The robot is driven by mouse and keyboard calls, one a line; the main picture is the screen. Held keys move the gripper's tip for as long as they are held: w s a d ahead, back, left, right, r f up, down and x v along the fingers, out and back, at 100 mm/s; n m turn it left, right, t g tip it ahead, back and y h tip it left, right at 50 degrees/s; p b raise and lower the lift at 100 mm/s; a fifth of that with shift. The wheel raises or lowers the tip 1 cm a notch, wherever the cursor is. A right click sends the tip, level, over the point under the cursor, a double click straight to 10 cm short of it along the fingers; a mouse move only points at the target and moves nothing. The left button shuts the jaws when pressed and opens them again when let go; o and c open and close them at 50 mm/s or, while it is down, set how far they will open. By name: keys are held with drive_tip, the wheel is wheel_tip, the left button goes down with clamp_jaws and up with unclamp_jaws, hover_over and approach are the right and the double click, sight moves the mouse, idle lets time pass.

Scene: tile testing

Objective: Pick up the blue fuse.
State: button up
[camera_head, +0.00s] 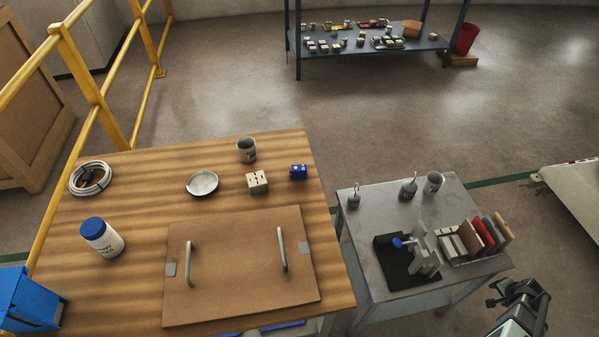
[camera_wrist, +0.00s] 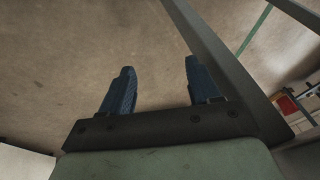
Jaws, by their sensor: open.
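A small blue block (camera_head: 298,172), which looks like the blue fuse, sits on the wooden table near its right edge. It stands just right of a cream block with dark marks (camera_head: 257,182). My gripper (camera_head: 496,293) is at the lower right of the head view, out past the grey table and far from the blue block. In the wrist view my gripper (camera_wrist: 160,66) has its two dark blue fingers spread, with only floor showing between them. The fuse is not seen in the wrist view.
On the wooden table (camera_head: 130,305) are a dark-topped cup (camera_head: 246,150), a metal dish (camera_head: 202,183), a blue-lidded jar (camera_head: 101,238), a cable coil (camera_head: 90,178) and a board with two handles (camera_head: 235,275). A grey table (camera_head: 375,205) with fixtures stands between gripper and wooden table.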

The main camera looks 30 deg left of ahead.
drive_tip(key=w+d+r+n+t+h, duration=0.1)
drive_tip(key=w+d+r+t+h, duration=0.15)
drive_tip(key=w+d+r, duration=0.5)
drive_tip(key=w+d+r+n+t+h, duration=0.15)
drive_tip(key=w+r+t, duration=0.25)
drive_tip(key=w+r, duration=0.75)
drive_tip(key=w+a+r+n+g+y, duration=0.1)
drive_tip(key=w+a+r+n+y, duration=0.15)
drive_tip(key=a, duration=0.85)
drive_tip(key=w+a+r+n+y, duration=0.1)
drive_tip(key=w+a+r+n, duration=0.2)
drive_tip(key=a, duration=0.8)
drive_tip(key=w+a+r+n+g+y, duration=0.15)
drive_tip(key=a+n, duration=0.25)
drive_tip(key=a, duration=0.7)
drive_tip(key=s+a+r+n+g+y, duration=0.1)
drive_tip(key=a+r+n, duration=0.15)
drive_tip(key=a, duration=0.55)
drive_tip(key=s+a+r+n, duration=0.1)
drive_tip(key=a+r+n, duration=0.15)
drive_tip(key=a, duration=0.65)
wheel_tip(320, 180, up, 6)
drive_tip(key=n+g+h, duration=0.2)
drive_tip(key=n+g, duration=0.5)
drive_tip(key=n, duration=0.8)
hover_over(298, 167)
wheel_tip(298, 167, down, 13)
drive_tip(key=shift+f, duration=0.15)
